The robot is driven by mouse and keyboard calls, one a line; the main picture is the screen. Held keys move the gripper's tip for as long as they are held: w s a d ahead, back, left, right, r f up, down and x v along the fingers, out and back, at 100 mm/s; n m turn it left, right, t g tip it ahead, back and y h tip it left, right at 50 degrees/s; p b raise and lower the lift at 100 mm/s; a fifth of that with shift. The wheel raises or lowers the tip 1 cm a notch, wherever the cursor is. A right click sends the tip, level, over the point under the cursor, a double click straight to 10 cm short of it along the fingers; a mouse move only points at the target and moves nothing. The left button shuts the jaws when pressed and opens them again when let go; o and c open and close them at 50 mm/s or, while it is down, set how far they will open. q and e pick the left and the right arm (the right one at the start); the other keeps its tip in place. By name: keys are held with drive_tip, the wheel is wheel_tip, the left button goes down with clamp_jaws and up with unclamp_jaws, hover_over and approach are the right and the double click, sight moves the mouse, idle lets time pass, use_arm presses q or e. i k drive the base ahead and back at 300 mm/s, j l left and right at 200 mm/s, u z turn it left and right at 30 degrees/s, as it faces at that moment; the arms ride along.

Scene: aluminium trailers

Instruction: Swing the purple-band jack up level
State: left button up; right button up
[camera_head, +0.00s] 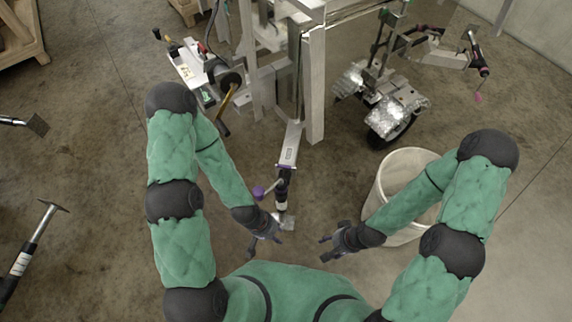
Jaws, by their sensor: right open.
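The purple-band jack (290,150) hangs off the trailer frame near the middle of the camera_head view, pointing down and toward me. Its purple band (285,167) sits partway along it, with a purple crank knob (258,192) to its left. Its lower end reaches a pale foot (287,222). My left gripper (266,242) is beside this lower end, on its left and near side. Its fingers are small and dark, so I cannot tell whether they are open or touching the jack. My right gripper (328,247) is open and empty, right of the jack foot and apart from it.
The aluminium trailer frame (315,85) stands behind the jack. A white bin (405,165) stands beside my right arm. Another trailer part with foil-wrapped wheels (400,112) is at back right. Tools (35,240) lie on the floor at left. A wooden pallet (22,35) is at top left.

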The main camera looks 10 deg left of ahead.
sight(281, 192)
drive_tip(key=k+j, duration=0.55)
drive_tip(key=j, duration=0.15)
drive_tip(key=j+u, duration=0.5)
drive_tip(key=u, duration=0.25)
